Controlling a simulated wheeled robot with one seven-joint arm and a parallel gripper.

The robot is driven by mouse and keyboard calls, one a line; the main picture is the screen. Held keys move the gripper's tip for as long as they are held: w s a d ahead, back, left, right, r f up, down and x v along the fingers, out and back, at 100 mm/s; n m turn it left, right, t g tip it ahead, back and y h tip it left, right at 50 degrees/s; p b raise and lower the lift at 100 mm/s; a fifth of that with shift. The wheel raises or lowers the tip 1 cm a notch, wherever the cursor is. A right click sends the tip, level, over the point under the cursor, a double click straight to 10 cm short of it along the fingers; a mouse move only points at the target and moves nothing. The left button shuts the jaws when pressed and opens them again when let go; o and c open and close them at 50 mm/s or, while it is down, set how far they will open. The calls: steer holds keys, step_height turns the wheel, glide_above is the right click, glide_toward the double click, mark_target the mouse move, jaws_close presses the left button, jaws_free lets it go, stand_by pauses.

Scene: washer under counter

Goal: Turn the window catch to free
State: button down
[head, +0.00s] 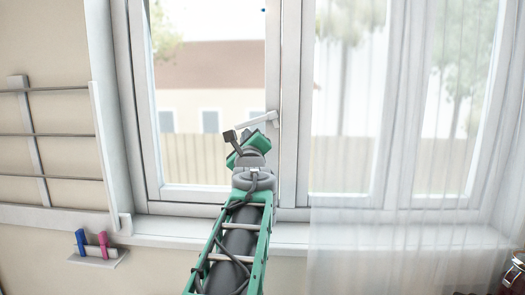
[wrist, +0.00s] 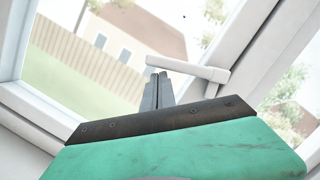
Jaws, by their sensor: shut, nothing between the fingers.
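The window catch (head: 257,119) is a white lever handle on the window's middle post. Its arm points left and slightly down from the pivot in the head view. In the wrist view the catch (wrist: 185,67) runs from its pivot at the right to its free end at the left. My gripper (wrist: 157,78) is shut and empty, its grey fingertips at the lever's free end, seen just below it. I cannot tell whether they touch it.
The window frame (head: 290,100) stands around the catch, with a white sill (head: 170,229) below. A sheer curtain (head: 400,220) hangs at the right. A wall rack (head: 45,134) is at the left, above a small holder (head: 97,257) with blue and pink pegs.

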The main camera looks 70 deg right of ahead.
mark_target(241, 125)
steer(key=shift+w+a+r+b, duration=0.2)
steer(key=shift+w+r+b, duration=0.35)
steer(key=shift+r, duration=0.4)
steer(key=shift+w+a+r, duration=0.1)
steer(key=shift+w+r, duration=0.05)
steer(key=shift+r, duration=0.55)
